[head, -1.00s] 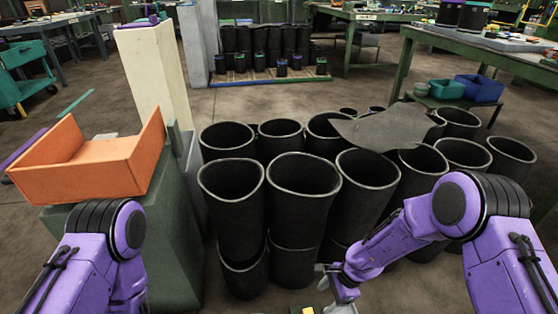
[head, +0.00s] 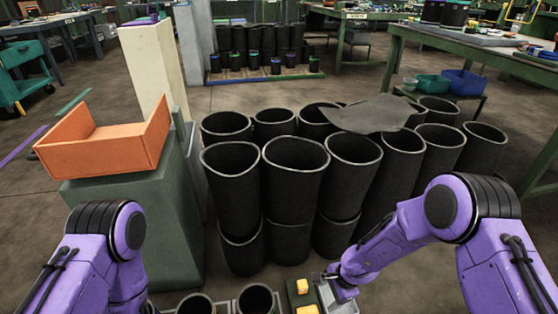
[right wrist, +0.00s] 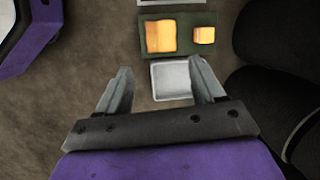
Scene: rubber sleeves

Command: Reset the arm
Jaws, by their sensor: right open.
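My right arm (head: 420,225) reaches in from the right, bent, with its gripper (head: 328,280) low in front of the black sleeves. In the right wrist view the gripper (right wrist: 160,80) has its two fingers apart, with nothing between them but a pale grey tray (right wrist: 178,78) below. My left arm (head: 100,245) is at the lower left; its gripper is out of view. Black rubber sleeves (head: 294,175) stand in stacked rows ahead, apart from the right gripper.
A green board with yellow blocks (head: 303,286) lies by the right gripper. Two smaller black sleeves (head: 257,300) stand at the bottom edge. An orange open bin (head: 105,150) sits on a green cabinet (head: 135,225) at left. A dark sheet (head: 372,114) lies over some rear sleeves.

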